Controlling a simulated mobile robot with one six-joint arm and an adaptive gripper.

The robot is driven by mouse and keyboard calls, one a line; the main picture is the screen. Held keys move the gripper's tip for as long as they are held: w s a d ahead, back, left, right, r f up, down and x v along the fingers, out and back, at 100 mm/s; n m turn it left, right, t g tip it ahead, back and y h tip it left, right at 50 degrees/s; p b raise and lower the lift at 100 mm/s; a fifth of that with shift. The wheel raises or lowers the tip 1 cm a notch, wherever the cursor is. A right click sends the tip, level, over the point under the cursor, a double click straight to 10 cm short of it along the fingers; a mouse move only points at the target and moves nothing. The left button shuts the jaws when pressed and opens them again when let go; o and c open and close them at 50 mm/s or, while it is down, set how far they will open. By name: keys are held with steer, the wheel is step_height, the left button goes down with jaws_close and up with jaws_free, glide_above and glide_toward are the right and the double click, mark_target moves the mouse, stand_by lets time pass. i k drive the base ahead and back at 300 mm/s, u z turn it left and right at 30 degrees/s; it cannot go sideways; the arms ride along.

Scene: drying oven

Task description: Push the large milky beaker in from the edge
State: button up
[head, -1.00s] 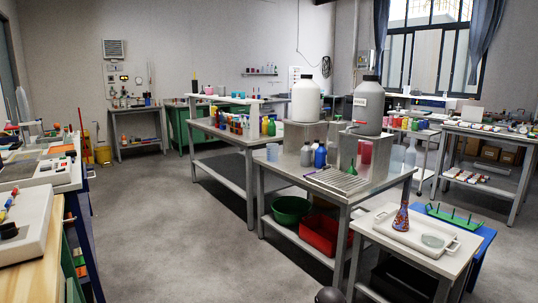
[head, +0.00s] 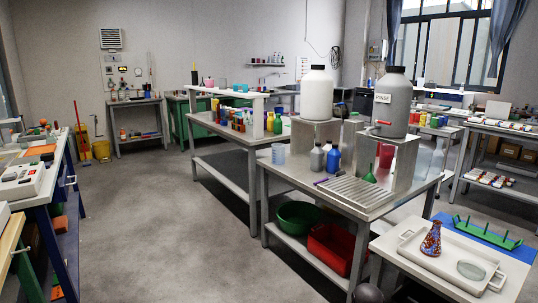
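A milky, bluish translucent beaker (head: 278,153) stands upright at the left edge of the steel-topped table (head: 300,180) in the head view. It looks small from here, and I cannot tell whether its base overhangs the edge. Its size compared with other beakers is hard to judge. My gripper is not in view. A dark rounded shape at the bottom edge may be part of my own body.
Grey and blue bottles (head: 333,158) stand right of the beaker, near a white canister (head: 317,95) and a grey canister (head: 390,103) on steel stands. A white tray (head: 450,262) with a patterned flask sits front right. Open floor (head: 170,220) lies left of the table.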

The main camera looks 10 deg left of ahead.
mark_target(278, 149)
steer(key=u, duration=0.15)
steer(key=i, duration=0.85)
steer(key=u, duration=0.25)
